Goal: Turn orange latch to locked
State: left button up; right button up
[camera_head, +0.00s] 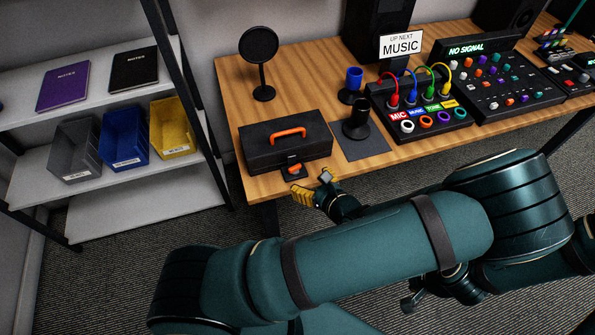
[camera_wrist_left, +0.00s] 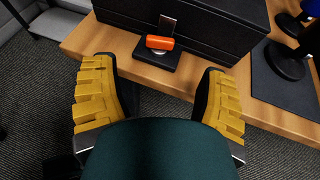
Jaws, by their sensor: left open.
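The orange latch (camera_head: 294,169) sits on a small black plate at the front of a black case (camera_head: 262,151). In the left wrist view, the orange latch (camera_wrist_left: 160,42) lies crosswise on its dark plate (camera_wrist_left: 150,58), near the table's front edge. A grey metal tab stands just behind it. My left gripper (camera_head: 315,186) is open, just off the table's front edge and close to the latch. In the left wrist view, its yellow-padded fingers (camera_wrist_left: 160,80) are wide apart, with the latch ahead between them and untouched. My right gripper cannot be made out.
The case has an orange handle (camera_head: 288,133). A dark mat (camera_head: 366,148) with a black stand lies to its right, and a round black microphone (camera_head: 259,48) stands behind. A shelf (camera_head: 150,205) with bins is at the left. The floor in front of the table is free.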

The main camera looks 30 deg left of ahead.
aim_at(296, 169)
pick_arm(q)
jog(key=b+x, duration=0.1)
jog(key=x, duration=0.6)
jog(key=shift+w+a+f+b, duration=0.1)
jog(key=shift+a+b, duration=0.05)
jog(key=shift+b, duration=0.15)
jog(key=c, duration=1.2)
